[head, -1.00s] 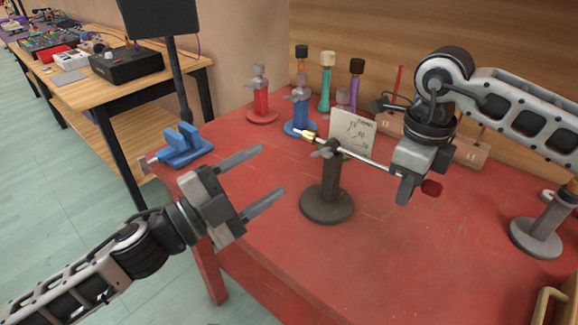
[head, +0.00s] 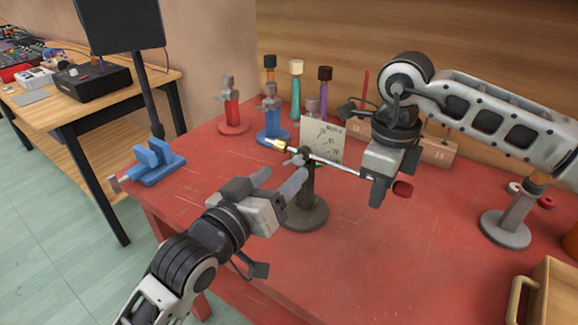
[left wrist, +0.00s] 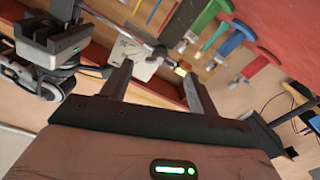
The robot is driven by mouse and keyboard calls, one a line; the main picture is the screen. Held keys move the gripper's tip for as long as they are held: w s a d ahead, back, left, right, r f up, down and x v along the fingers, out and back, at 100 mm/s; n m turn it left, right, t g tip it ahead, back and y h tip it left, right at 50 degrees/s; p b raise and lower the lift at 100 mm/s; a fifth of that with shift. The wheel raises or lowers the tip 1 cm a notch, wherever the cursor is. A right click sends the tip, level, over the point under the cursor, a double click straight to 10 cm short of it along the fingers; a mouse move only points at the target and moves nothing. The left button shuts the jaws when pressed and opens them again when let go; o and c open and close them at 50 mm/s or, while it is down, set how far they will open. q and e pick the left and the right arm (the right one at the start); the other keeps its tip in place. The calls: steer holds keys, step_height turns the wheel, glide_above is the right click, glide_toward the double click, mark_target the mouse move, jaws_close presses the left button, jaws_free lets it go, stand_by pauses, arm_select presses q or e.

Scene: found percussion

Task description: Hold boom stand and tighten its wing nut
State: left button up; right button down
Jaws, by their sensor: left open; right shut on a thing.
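The dark grey boom stand has a round base (head: 308,216) and an upright post on the red table. A silver boom rod (head: 340,165) crosses its top, with a brass tip at left and a red end (head: 402,189) at right. The grey wing nut (head: 297,154) is at the post's top. My right gripper (head: 377,188) is shut on the rod near its red end. My left gripper (head: 280,181) is open, its fingers just left of and partly in front of the post. In the left wrist view the open fingers (left wrist: 157,82) show nothing gripped; contact with the stand is unclear.
A written card (head: 323,137) stands behind the boom. Red (head: 232,110) and blue (head: 271,118) stands and several coloured mallets are at the back. A blue clamp (head: 155,160) is on the left edge. Another grey stand (head: 508,222) and a wooden crate (head: 540,295) are at right.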

mark_target(291, 166)
arm_select(q)
steer(key=shift+x, duration=1.9)
steer(key=c, duration=1)
steer(key=m, duration=0.3)
steer(key=shift+m, duration=0.3)
steer(key=o, duration=1)
steer(key=shift+s, duration=0.1)
